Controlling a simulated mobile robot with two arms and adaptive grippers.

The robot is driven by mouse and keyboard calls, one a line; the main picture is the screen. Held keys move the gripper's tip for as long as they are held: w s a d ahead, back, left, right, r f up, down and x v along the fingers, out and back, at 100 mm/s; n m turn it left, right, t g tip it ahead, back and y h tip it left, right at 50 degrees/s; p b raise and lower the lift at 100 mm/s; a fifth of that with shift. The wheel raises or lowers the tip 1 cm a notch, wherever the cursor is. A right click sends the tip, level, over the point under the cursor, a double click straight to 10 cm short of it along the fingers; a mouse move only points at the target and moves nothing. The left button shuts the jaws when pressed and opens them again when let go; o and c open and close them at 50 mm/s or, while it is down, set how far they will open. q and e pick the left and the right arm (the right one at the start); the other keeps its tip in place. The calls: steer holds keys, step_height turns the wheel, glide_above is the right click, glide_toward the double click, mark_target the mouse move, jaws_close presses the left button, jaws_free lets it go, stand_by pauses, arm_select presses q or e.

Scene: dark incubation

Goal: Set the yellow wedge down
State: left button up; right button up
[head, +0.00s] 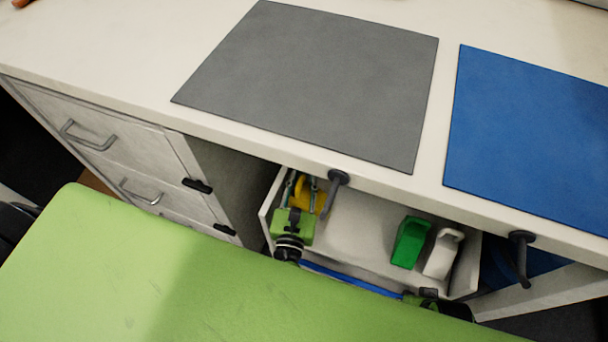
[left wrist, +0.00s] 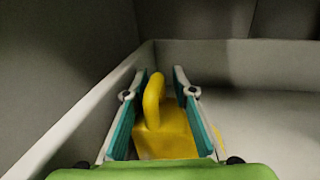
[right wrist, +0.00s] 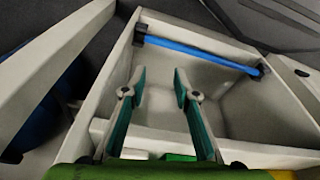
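The yellow wedge (head: 303,194) is in the left end of the open white drawer (head: 350,262). In the left wrist view the yellow wedge (left wrist: 165,138) has its looped handle up. My left gripper (head: 302,182) reaches into the drawer, its fingers (left wrist: 160,75) spread on either side of the wedge with a slim gap visible at the left. Whether the wedge rests fully on the drawer floor is hard to tell. My right gripper (right wrist: 159,72) is open and empty near the drawer's front, by the blue handle bar (right wrist: 200,54).
A green wedge (head: 410,242) and a white wedge (head: 443,254) stand in the drawer's right part. The drawer's middle floor is clear. A grey mat (head: 320,80) and a blue mat (head: 530,135) lie on the countertop above.

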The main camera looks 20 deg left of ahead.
arm_select(q)
steer(key=s, duration=0.3)
steer(key=s+d, duration=0.1)
steer(key=s, duration=0.7)
steer(key=shift+s+d, duration=0.1)
steer(key=shift+d, duration=0.3)
steer(key=shift+s, duration=0.35)
arm_select(e)
steer(key=shift+s+r, duration=0.1)
steer(key=shift+r, duration=0.5)
steer(key=shift+f, duration=0.1)
